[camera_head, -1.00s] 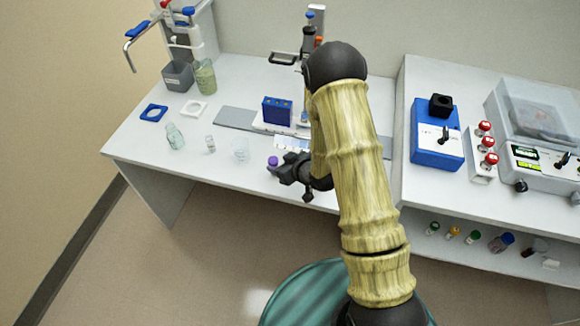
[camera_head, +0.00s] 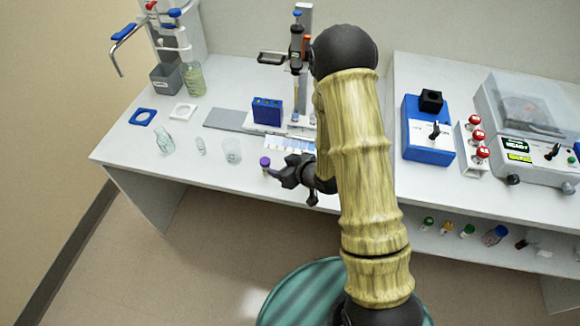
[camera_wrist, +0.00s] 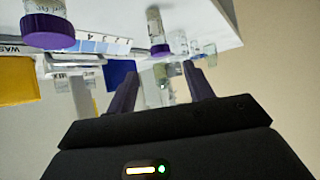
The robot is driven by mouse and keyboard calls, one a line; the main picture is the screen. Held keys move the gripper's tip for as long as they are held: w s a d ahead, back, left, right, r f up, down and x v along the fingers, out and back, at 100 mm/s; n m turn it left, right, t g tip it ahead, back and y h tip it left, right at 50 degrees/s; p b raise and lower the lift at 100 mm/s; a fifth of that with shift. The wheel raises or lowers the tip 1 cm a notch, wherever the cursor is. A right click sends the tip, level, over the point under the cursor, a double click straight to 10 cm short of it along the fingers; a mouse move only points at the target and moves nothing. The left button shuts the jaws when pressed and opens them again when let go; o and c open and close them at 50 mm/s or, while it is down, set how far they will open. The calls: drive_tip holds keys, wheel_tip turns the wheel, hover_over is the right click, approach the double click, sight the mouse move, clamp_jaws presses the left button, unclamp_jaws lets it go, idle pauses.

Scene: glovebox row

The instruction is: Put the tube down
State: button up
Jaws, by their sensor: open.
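A tube with a purple cap (camera_head: 265,162) stands upright near the front edge of the white bench. My gripper (camera_head: 279,174) is just right of it, low over the bench edge, with its jaws apart. In the wrist view the bench appears at the top, upside down. There a purple-capped tube (camera_wrist: 157,35) stands beyond my open fingers (camera_wrist: 162,82), in line with the gap and apart from them. A second purple-capped tube (camera_wrist: 48,25) shows larger at the upper left; in the head view my arm probably hides it. Nothing is between the fingers.
A glass beaker (camera_head: 232,151), a small vial (camera_head: 200,146) and a glass bottle (camera_head: 164,141) stand left of the tube. A blue block (camera_head: 267,111) and a printed strip (camera_head: 289,143) lie behind. A blue device (camera_head: 428,138) stands on the right bench.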

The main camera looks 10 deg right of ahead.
drive_tip(key=s+d+r+m+g+h, duration=0.3)
drive_tip(key=s+d+r+m+h, duration=0.25)
drive_tip(key=s+d+r, duration=0.4)
drive_tip(key=s+d+r+m+g, duration=0.1)
drive_tip(key=s+r+g, duration=0.2)
drive_tip(key=s+r, duration=0.3)
drive_tip(key=shift+s+m+h, duration=0.35)
drive_tip(key=shift+s+h, duration=0.1)
drive_tip(key=shift+s, duration=0.1)
drive_tip(key=shift+o, duration=0.6)
